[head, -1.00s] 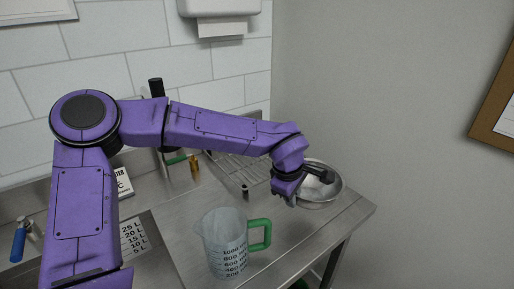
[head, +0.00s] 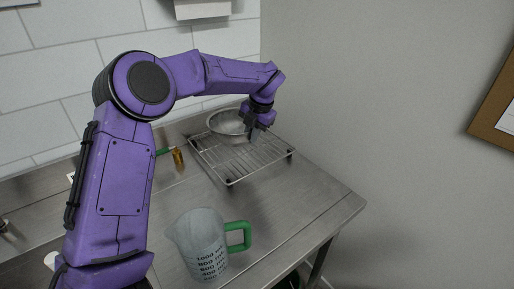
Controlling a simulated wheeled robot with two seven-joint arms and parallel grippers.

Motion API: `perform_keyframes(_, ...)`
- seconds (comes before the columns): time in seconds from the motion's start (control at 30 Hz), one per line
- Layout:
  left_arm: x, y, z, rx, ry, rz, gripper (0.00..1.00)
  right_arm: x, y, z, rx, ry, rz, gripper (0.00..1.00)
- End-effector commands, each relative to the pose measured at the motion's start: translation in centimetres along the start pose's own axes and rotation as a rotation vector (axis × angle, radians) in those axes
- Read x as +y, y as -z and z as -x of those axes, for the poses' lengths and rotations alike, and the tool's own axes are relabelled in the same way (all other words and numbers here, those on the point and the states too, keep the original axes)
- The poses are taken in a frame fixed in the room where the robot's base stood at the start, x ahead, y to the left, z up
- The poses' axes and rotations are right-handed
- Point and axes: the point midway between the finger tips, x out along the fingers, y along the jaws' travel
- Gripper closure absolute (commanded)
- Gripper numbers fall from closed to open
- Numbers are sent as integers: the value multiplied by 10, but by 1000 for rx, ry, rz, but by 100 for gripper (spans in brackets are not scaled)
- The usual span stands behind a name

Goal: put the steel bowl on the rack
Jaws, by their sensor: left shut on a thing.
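The steel bowl (head: 225,123) is at the back of the wire rack (head: 232,178), upright and over its far part. Whether its base touches the wires cannot be told. My left gripper (head: 250,134) is shut on the bowl's right rim, and its fingers hide part of that side. The front and right parts of the rack are bare. My right gripper is not in view.
A clear measuring jug (head: 203,245) with a green handle stands at the front of the steel table (head: 290,205). A small amber object (head: 178,157) lies left of the rack. The tabletop right of the jug is clear.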

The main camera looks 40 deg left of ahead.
Motion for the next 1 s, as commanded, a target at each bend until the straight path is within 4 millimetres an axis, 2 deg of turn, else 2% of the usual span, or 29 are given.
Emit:
perform_keyframes(0.03, -4, -9, -18, 3, -3, 0, 100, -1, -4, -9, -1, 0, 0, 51)
perform_keyframes(0.1, -8, -18, -28, 1, -2, -2, 100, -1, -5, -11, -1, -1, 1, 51)
perform_keyframes(0.3, -12, -33, -43, -1, -1, -5, 100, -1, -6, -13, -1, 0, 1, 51)
perform_keyframes(0.43, -22, -33, -72, -1, 0, -7, 100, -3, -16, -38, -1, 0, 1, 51)
perform_keyframes(0.8, -22, -32, -74, -1, 2, -6, 100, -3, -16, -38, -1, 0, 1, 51)
perform_keyframes(0.83, -22, -32, -73, -1, 2, -6, 78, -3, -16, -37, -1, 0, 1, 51)
perform_keyframes(0.87, -22, -32, -73, -1, 2, -6, 68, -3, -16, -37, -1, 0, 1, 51)
perform_keyframes(0.9, -22, -32, -73, -1, 2, -6, 62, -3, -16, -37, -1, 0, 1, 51)
perform_keyframes(1.0, -22, -32, -73, -1, 2, -6, 62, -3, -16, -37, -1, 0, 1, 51)
